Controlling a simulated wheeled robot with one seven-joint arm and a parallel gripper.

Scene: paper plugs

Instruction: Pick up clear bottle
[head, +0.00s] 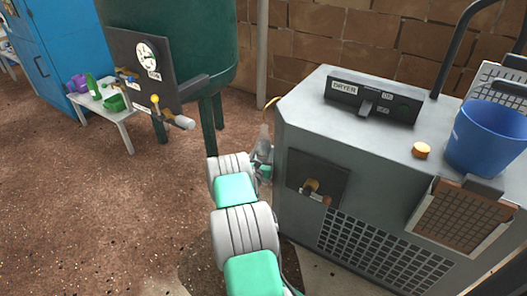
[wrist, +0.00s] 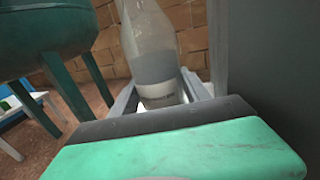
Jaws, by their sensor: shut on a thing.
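The clear bottle (wrist: 148,45) stands roughly upright between the fingers of my gripper (wrist: 160,100) in the wrist view. My gripper is shut on its lower part, where a pale band shows. In the head view the bottle (head: 264,136) is small and partly hidden by my wrist, just left of the grey dryer cabinet. My gripper (head: 262,158) is there at the end of my outstretched arm, close to the cabinet's left edge. What is under the bottle is hidden.
A green tank (head: 185,45) on legs stands behind left. A white table (head: 115,113) holds a green bottle (head: 93,86). The brown floor at left is open.

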